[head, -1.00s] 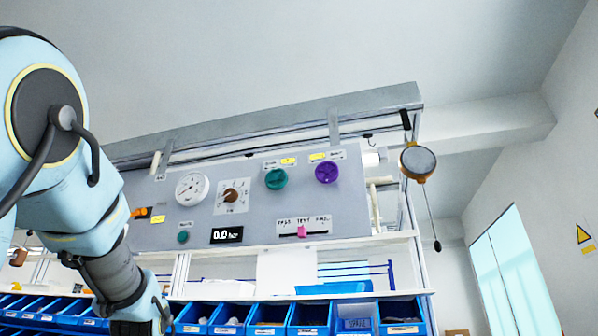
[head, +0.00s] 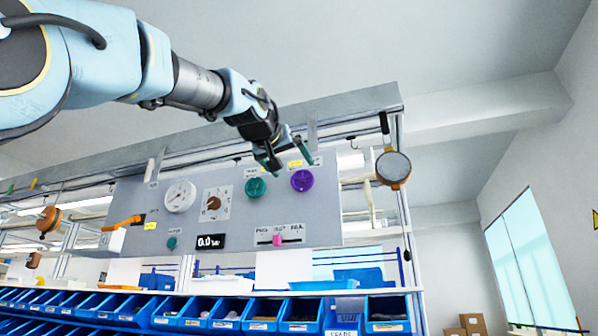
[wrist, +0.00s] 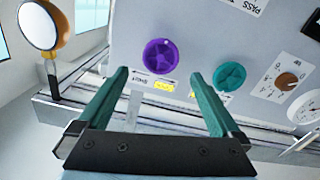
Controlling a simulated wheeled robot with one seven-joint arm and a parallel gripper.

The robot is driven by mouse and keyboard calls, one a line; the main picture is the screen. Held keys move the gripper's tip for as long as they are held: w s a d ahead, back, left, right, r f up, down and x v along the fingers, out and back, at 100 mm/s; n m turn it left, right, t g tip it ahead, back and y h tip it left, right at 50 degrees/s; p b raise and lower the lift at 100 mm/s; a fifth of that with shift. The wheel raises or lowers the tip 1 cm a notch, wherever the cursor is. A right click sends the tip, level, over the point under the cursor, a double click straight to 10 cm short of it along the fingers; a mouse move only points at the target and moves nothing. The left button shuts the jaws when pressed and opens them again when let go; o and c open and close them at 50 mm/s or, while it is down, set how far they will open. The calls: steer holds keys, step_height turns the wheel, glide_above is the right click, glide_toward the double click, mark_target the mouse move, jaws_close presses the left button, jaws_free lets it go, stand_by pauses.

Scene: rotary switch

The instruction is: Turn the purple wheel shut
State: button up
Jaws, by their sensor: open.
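The purple wheel (head: 302,180) is a round knob at the upper right of the grey panel (head: 325,215). In the wrist view the purple wheel (wrist: 161,56) lies beyond the fingertips, between their lines, and appears upside down with a label beside it. My gripper (head: 290,157) is raised in front of the panel's top edge, just above and left of the purple wheel in the head view. In the wrist view my gripper (wrist: 160,78) has its two green fingers wide apart with nothing between them. No contact with the wheel shows.
A green wheel (head: 256,188) sits just left of the purple one. A brown rotary switch (head: 214,203), a gauge (head: 180,196) and a pink slider (head: 277,239) share the panel. A round lamp or mirror (head: 393,167) hangs at the right. Blue bins (head: 300,316) line the bench below.

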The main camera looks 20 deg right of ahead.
mark_target(301, 180)
steer(key=p+x, duration=0.2)
steer(key=x, duration=0.4)
steer(key=shift+w+d, duration=0.2)
steer(key=shift+w, duration=0.1)
steer(key=c, duration=1.2)
steer(key=shift+c, duration=0.2)
